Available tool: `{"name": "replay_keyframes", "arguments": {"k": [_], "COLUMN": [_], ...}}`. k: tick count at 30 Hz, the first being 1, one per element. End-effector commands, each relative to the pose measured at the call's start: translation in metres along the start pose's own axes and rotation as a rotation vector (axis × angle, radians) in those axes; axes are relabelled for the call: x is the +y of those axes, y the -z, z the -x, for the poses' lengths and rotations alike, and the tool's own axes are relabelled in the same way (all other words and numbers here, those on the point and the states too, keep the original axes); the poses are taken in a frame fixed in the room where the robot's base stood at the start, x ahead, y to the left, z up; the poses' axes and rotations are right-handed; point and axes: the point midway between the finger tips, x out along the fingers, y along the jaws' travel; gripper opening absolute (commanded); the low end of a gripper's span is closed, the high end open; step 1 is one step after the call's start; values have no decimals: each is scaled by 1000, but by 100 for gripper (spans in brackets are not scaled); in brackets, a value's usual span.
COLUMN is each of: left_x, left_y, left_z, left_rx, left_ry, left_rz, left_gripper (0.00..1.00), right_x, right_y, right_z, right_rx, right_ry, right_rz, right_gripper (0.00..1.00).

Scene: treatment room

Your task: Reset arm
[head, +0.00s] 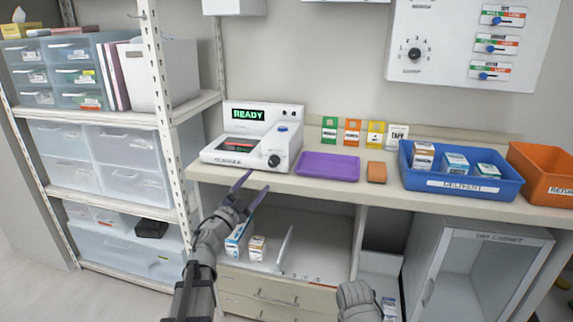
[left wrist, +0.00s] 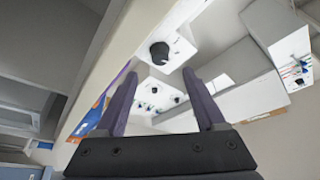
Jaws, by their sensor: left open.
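My left gripper (head: 256,184) reaches up from below in the head view, in front of the bench edge. Its two purple fingers are apart, with nothing between them. They also show spread and empty in the left wrist view (left wrist: 160,76). The fingertips are below the white device (head: 256,138), whose screen reads READY; I cannot tell whether they touch the bench edge. A grey part of my right arm shows at the bottom of the head view, but its fingers are not seen.
The bench (head: 375,196) holds a purple tray (head: 328,167), an orange-brown block (head: 376,172), a blue delivery bin (head: 460,184) with boxes, and an orange bin (head: 545,172). Small boxes (head: 257,248) stand on the shelf below. A shelf rack (head: 165,110) stands at left.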

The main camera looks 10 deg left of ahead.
Motion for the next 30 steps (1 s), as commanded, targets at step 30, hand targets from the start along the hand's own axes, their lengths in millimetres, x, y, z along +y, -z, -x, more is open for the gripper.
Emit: {"name": "replay_keyframes", "arguments": {"k": [30], "left_x": [138], "left_y": [159], "left_z": [137], "left_rx": [-1549], "left_ry": [-411], "left_rz": [492], "left_gripper": [72], "right_x": [22], "right_y": [-14], "right_z": [233], "right_rx": [0], "right_ry": [0], "right_rz": [-1], "right_gripper": [50]}}
